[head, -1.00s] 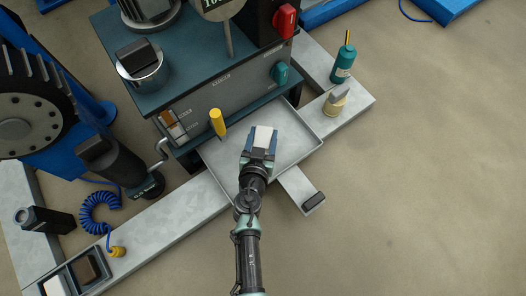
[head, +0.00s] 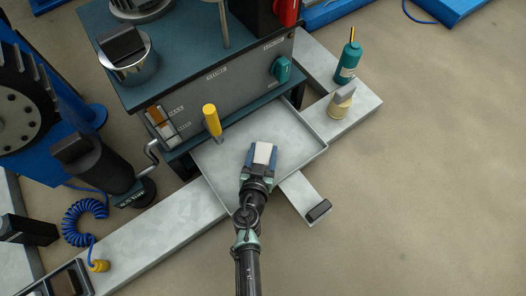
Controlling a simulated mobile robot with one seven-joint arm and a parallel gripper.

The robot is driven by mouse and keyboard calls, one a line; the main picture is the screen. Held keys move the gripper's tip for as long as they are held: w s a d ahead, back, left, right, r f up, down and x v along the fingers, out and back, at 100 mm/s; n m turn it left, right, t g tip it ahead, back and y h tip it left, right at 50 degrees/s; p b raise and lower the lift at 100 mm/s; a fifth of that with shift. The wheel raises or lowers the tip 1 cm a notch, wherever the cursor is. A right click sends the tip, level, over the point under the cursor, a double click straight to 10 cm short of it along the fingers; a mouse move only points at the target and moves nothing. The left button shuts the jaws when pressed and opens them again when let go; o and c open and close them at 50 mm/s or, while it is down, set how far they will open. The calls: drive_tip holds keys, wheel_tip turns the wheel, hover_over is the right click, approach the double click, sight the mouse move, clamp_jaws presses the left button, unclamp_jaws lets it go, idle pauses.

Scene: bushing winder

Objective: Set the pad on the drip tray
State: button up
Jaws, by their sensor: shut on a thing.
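A small white pad (head: 262,153) is between the blue fingers of my gripper (head: 261,156). My gripper is shut on the pad, over the middle of the drip tray. The drip tray (head: 301,149) is a shallow grey metal tray with a low rim, set against the front of the dark teal machine. From above I cannot tell whether the pad touches the tray floor or is held above it.
A yellow-handled tool (head: 212,120) stands up at the tray's back left. A teal bottle (head: 348,63) and a cream pot with a grey top (head: 341,101) stand on the beam to the right. A black block (head: 318,210) sits on the bar in front. The tray's right side is bare.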

drive_tip(key=o, duration=1.3)
drive_tip(key=shift+f, duration=0.15)
